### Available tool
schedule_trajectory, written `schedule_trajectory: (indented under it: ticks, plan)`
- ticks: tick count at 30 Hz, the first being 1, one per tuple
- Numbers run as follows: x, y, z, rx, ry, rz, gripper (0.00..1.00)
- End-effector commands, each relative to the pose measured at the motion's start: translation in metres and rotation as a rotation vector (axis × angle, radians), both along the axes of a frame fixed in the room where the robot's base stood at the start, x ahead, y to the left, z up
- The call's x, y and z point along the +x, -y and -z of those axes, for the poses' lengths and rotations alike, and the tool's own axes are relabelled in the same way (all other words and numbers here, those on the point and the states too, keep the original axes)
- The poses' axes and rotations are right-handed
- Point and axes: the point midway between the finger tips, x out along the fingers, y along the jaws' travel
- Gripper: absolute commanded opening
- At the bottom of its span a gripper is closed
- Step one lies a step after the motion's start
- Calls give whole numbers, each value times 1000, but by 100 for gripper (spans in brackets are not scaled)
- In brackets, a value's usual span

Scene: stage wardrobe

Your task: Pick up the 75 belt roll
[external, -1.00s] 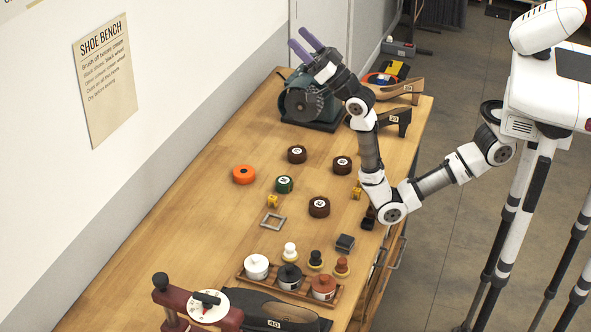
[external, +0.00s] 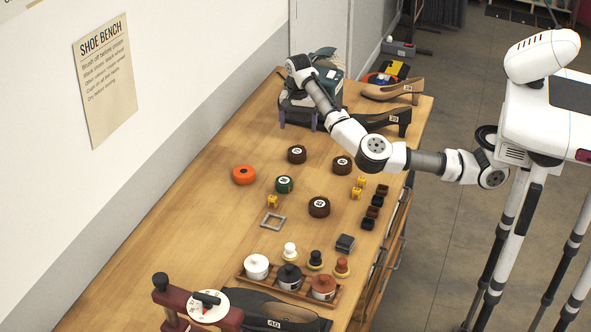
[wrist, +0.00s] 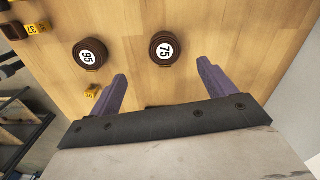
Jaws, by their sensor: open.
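The 75 belt roll (wrist: 165,47) is a dark brown coil with a white number label on top. It lies flat on the wooden bench, and it also shows in the external view (external: 297,154). My gripper (external: 298,125) points down at the far part of the bench, behind the roll in the external view. In the wrist view its two purple fingers (wrist: 162,72) are apart with nothing between them. The roll appears just beyond the fingertips, roughly in line with the gap, and apart from them.
The brown 95 roll (wrist: 88,53) lies beside the 75 roll. Another brown roll (external: 319,207), a green roll (external: 284,184) and an orange roll (external: 244,174) lie nearer. Bare wood surrounds the roll.

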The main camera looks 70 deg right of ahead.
Motion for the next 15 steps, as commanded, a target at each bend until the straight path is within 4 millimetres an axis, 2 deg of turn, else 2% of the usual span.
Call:
schedule_trajectory:
  ticks: [3,9,15]
  plan:
    - [0,-1,25,1,-2,-1,83]
    - [0,1,59,-2,0,-1,83]
    - [1,2,72,-2,2,0,83]
